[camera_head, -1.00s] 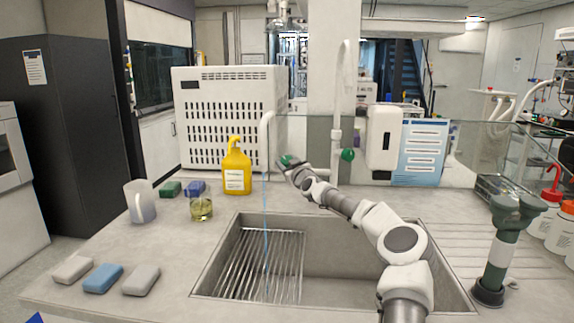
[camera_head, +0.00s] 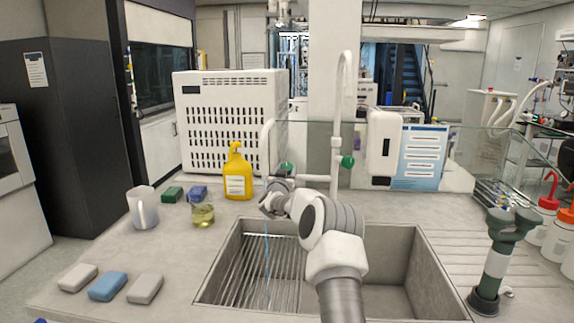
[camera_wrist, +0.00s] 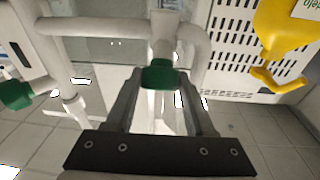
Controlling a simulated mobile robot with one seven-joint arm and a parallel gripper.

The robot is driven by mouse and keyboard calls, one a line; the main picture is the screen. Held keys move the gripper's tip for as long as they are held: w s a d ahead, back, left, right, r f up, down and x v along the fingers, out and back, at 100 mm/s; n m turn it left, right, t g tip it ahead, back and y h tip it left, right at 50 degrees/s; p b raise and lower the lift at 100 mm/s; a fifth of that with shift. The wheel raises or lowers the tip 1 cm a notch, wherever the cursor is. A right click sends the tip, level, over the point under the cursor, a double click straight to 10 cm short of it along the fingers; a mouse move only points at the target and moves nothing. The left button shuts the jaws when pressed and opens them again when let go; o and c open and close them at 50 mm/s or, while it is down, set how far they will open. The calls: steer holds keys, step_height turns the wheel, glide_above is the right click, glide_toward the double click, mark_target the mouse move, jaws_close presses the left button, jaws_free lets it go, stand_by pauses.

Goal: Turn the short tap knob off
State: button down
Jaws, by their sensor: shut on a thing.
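The short tap (camera_head: 267,140) is a white spout at the back of the sink with a green knob (camera_head: 286,168) beside its base. A thin blue stream of water (camera_head: 267,262) runs from it into the sink. My gripper (camera_head: 279,184) is at this knob, with the fingertips partly hidden by my wrist. In the wrist view, the green knob (camera_wrist: 160,73) sits between the two fingers of my gripper (camera_wrist: 161,80), which are closed on its sides. The tall tap (camera_head: 342,95) stands to the right with its own green knob (camera_head: 347,162).
A yellow bottle (camera_head: 238,178) stands left of the short tap and also shows in the wrist view (camera_wrist: 285,30). The steel sink (camera_head: 400,262) lies below my arm.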

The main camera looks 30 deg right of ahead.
steer(key=shift+r+m+g+h+p, duration=0.1)
steer(key=shift+m+g+h+p, duration=0.45)
steer(key=shift+m, duration=0.25)
steer(key=shift+c, duration=1.3)
jaws_free()
steer(key=shift+f+b, duration=0.25)
steer(key=shift+b, duration=0.1)
